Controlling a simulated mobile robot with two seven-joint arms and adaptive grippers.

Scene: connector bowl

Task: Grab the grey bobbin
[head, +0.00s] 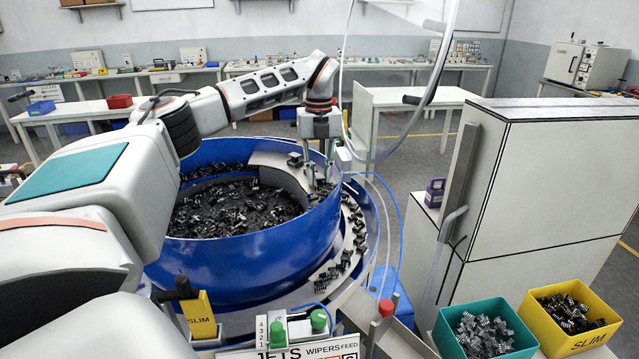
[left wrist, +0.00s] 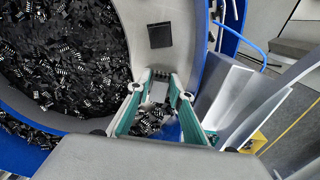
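My left gripper (head: 318,182) reaches down over the right inner side of the blue feeder bowl (head: 250,255). In the left wrist view its two teal-padded fingers (left wrist: 160,88) stand apart. A small light grey piece with dark pins along its far end (left wrist: 158,92) shows between the fingers; it looks like the grey bobbin, but I cannot be sure. Gaps seem to show beside it, and I cannot tell whether a finger touches it. Black pinned parts (left wrist: 150,122) lie nearer the palm, between the fingers. The right gripper is not in view.
Many black parts (head: 235,208) fill the bowl floor, and more lie on the outer track (head: 350,240). A white cabinet (head: 540,180) stands at the right. A teal bin (head: 452,343) with grey parts and a yellow bin (head: 590,347) with dark parts stand front right.

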